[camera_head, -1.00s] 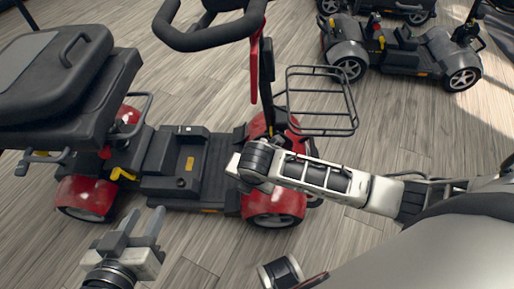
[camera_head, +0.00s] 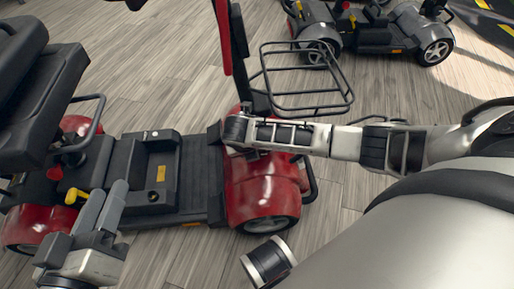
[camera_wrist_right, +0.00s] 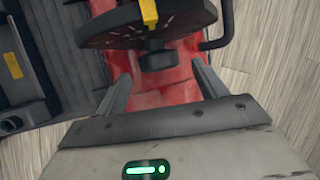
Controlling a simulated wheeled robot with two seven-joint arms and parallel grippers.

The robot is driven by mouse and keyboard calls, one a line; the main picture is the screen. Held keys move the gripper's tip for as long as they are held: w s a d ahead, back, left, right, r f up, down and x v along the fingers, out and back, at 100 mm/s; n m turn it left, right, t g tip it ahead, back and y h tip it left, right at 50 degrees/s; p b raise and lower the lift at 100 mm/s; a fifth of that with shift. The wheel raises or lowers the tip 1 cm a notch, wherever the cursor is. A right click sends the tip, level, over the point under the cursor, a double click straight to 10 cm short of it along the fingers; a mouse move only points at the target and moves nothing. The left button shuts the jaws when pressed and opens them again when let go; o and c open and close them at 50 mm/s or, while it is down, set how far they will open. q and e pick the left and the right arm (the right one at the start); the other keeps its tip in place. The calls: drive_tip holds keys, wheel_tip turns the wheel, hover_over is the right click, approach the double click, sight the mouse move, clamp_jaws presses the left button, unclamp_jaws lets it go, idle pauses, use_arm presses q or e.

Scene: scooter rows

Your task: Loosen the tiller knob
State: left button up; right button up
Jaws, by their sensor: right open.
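The red scooter (camera_head: 262,198) stands below me in the head view, with its black tiller post (camera_head: 240,55) rising from the red front cover. In the right wrist view, a dark round plate (camera_wrist_right: 110,27) with a yellow lever (camera_wrist_right: 149,12) sits above the red cover (camera_wrist_right: 160,92). A short black knob-like part (camera_wrist_right: 158,60) shows just under the plate. My right gripper (camera_wrist_right: 161,84) is open, its fingers on either side below this part and nothing between them.
The scooter's seat (camera_head: 45,95) is at the left. A wire basket (camera_head: 300,85) is beside the tiller, just beyond my right arm. Another scooter (camera_head: 375,30) stands at the back right. Bare wood floor (camera_head: 150,60) lies between them.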

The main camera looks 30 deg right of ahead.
drive_tip(key=b+x, duration=0.1)
drive_tip(key=x, duration=0.1)
drive_tip(key=shift+f, duration=0.25)
use_arm(q)
drive_tip(key=shift+w+a+r+m+t+h, duration=0.1)
drive_tip(key=shift+w+r+m+t+h, duration=0.15)
drive_tip(key=shift+w+r+t, duration=0.25)
drive_tip(key=shift+w+a+r+m+t+h, duration=0.15)
drive_tip(key=shift+w+r+m+t, duration=0.2)
drive_tip(key=shift+r, duration=0.3)
use_arm(e)
drive_tip(key=shift+w+d+f, duration=0.2)
drive_tip(key=shift+f, duration=0.05)
use_arm(q)
drive_tip(key=shift+s+d, duration=0.1)
drive_tip(key=shift+s, duration=0.05)
use_arm(e)
drive_tip(key=c, duration=1)
